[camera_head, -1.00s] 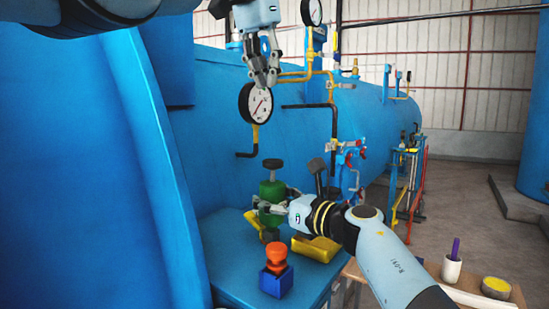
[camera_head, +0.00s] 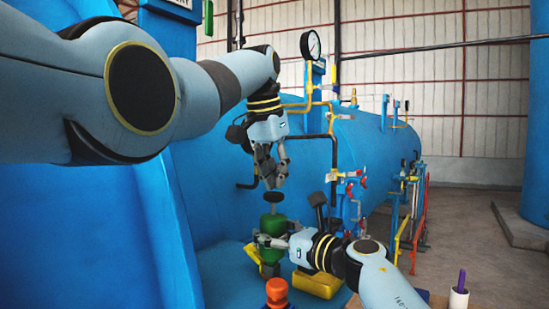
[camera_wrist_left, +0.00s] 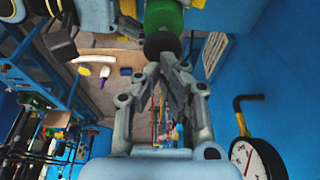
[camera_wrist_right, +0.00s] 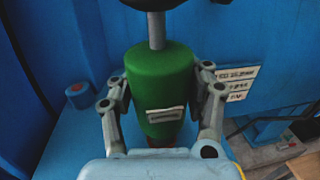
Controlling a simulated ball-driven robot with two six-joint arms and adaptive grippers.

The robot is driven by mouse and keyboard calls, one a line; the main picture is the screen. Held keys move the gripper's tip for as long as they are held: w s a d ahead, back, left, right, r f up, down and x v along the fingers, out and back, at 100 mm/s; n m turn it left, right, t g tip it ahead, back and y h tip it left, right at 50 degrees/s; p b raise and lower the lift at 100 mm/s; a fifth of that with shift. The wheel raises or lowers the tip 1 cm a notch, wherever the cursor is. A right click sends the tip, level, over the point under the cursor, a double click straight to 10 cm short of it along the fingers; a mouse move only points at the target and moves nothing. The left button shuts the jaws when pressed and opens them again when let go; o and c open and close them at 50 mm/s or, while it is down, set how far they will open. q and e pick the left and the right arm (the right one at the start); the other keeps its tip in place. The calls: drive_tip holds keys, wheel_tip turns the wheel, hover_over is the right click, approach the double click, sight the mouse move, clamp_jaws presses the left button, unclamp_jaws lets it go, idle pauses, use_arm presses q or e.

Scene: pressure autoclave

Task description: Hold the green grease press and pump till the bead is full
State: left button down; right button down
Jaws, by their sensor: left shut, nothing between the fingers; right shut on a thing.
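The green grease press (camera_head: 273,225) stands upright on the blue bench. It has a black plunger knob (camera_head: 274,197) on a thin rod, raised above the body. My right gripper (camera_head: 266,241) is shut on the green body, one finger on each side in the right wrist view (camera_wrist_right: 163,85). My left gripper (camera_head: 272,182) is shut and empty, pointing down just above the knob. In the left wrist view its fingertips are close to the knob (camera_wrist_left: 162,42); I cannot tell whether they touch. I cannot make out the bead.
An orange-red knob (camera_head: 277,292) stands in front of the press. A yellow block (camera_head: 315,285) lies under my right gripper. Pipes and valves (camera_head: 345,185) are to the right.

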sight(276, 193)
use_arm(q)
drive_tip(key=shift+f, duration=0.25)
use_arm(e)
drive_tip(key=shift+f, duration=0.35)
use_arm(q)
drive_tip(key=shift+f, duration=1.35)
drive_tip(key=w+v, duration=0.1)
drive_tip(key=v, duration=1.3)
drive_tip(key=shift+d+r, duration=0.25)
drive_tip(key=shift+d, duration=0.05)
